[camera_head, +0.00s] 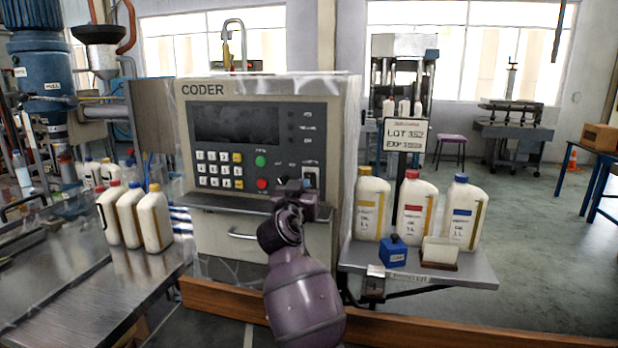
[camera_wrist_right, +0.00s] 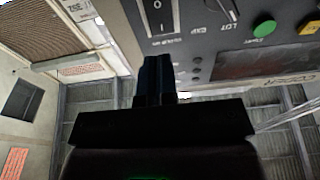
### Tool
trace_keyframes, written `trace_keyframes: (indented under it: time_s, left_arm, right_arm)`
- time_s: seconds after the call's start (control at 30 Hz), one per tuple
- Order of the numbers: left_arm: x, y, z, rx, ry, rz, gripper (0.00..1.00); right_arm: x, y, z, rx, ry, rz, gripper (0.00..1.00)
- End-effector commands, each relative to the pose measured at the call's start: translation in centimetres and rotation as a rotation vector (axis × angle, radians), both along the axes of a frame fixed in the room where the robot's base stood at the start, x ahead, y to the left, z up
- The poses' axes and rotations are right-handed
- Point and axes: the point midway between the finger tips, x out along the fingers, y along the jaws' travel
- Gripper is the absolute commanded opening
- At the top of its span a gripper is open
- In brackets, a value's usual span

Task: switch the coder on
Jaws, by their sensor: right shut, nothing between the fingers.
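The coder (camera_head: 255,85) is a beige box in the middle of the head view, with a dark screen (camera_head: 234,123), a white keypad, and a green and a red button. Its white-framed rocker switch (camera_head: 311,172) sits low on the panel's right side. It also shows in the wrist view, with I and O marks (camera_wrist_right: 158,16). My right gripper (camera_head: 300,188) is in front of the panel just by the switch and partly covers that area. Its closed fingers (camera_wrist_right: 155,72) point toward the switch, empty. Whether they touch it cannot be told. My left gripper is out of view.
A shelf (camera_head: 470,272) right of the coder holds three capped bottles, a blue box (camera_head: 393,251) and a small pad. Several bottles stand on the metal conveyor (camera_head: 95,300) at left. A ledge and handle (camera_head: 243,236) sit below the panel. A lot sign (camera_head: 406,134) stands right.

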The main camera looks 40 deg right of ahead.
Motion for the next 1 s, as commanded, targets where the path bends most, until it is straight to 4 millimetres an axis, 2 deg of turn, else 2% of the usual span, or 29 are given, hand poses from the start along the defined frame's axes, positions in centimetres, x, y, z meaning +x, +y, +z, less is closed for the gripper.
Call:
trace_keyframes:
  time_s: [0.1, 0.33, 0.83, 1.0]
  left_arm:
    - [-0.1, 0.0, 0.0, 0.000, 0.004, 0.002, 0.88]
    - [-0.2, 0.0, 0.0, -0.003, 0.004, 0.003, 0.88]
    - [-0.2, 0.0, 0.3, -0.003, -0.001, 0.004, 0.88]
    - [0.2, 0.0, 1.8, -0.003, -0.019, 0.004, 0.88]
  right_arm:
    - [1.3, -1.6, 0.5, -0.001, -0.001, -0.001, 0.00]
    - [2.8, -3.3, 0.8, -0.001, 0.000, 0.000, 0.00]
    - [3.2, -3.8, 0.8, 0.002, 0.001, 0.000, 0.00]
    - [3.4, -4.2, 1.7, 0.038, 0.023, -0.001, 0.00]
